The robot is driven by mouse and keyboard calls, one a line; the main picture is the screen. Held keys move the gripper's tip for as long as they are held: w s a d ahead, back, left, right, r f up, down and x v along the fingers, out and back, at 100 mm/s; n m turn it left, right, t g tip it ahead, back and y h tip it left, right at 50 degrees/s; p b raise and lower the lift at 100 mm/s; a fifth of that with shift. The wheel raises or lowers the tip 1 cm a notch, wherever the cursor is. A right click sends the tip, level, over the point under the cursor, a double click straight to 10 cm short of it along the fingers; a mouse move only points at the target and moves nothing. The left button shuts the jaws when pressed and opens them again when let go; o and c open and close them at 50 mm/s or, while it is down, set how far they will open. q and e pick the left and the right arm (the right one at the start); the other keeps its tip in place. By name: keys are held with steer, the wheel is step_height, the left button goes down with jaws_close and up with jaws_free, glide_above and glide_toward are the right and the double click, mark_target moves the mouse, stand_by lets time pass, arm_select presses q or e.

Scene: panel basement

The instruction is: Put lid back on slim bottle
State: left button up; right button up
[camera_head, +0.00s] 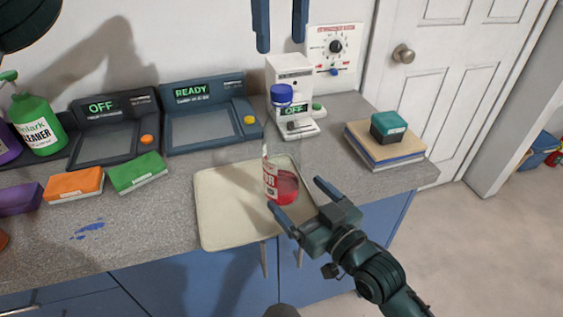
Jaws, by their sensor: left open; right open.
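A red bottle with a white label (270,182) stands on the cream tray (225,205). My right gripper (295,195) is open, with its fingers around or just in front of the bottle; I cannot tell whether they touch it. The bottle's top is unclear, with a thin pale upright edge at its left. A blue lid-like piece (282,95) shows in front of the white machine (291,72); I cannot tell whether it is loose or sits on something. My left gripper (281,40) is open and empty at the top, with two blue fingers pointing down.
Two dark panels (118,108) (212,90) read OFF and READY. Orange (74,185) and green (138,172) blocks lie before them. A green cleaner bottle (36,124) stands left. A teal block (389,127) tops a stack (385,148) at right. The counter's front left is mostly clear.

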mark_target(282, 88)
steer(key=x, duration=0.8)
steer(key=shift+w+a, duration=0.15)
steer(key=shift+w, duration=0.15)
steer(key=c, duration=1.5)
arm_select(q)
steer(key=shift+n, duration=0.4)
arm_select(e)
steer(key=c, duration=0.3)
arm_select(q)
steer(key=n, duration=0.2)
steer(key=shift+n, duration=0.4)
arm_select(e)
steer(key=shift+c, duration=0.8)
arm_select(q)
steer(key=n, duration=0.5)
steer(key=shift+f, duration=4)
